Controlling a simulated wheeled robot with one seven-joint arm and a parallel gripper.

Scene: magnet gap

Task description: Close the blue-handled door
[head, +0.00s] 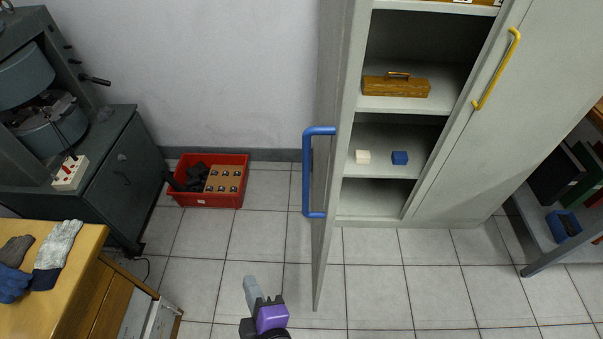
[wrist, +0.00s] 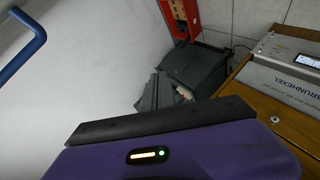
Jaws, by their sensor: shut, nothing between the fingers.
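The blue-handled door (head: 328,215) is the left door of the grey cabinet. It stands wide open, swung out from the cabinet front and seen nearly edge-on. Its blue bar handle (head: 308,172) is on the left-facing side. Part of the handle also shows at the top left of the wrist view (wrist: 22,48). My gripper (head: 252,288), with a purple body, is at the bottom of the head view, left of the door and below the handle in the picture. It is shut, holds nothing and appears apart from the door. The wrist view does not show its fingertips clearly.
The cabinet's right door with a yellow handle (head: 497,68) is shut. A wooden box (head: 395,86), a white block (head: 362,157) and a blue block (head: 400,158) are on the shelves. A red crate (head: 210,200) stands by the wall; a workbench (head: 60,300) is at left. Tiled floor before the cabinet is clear.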

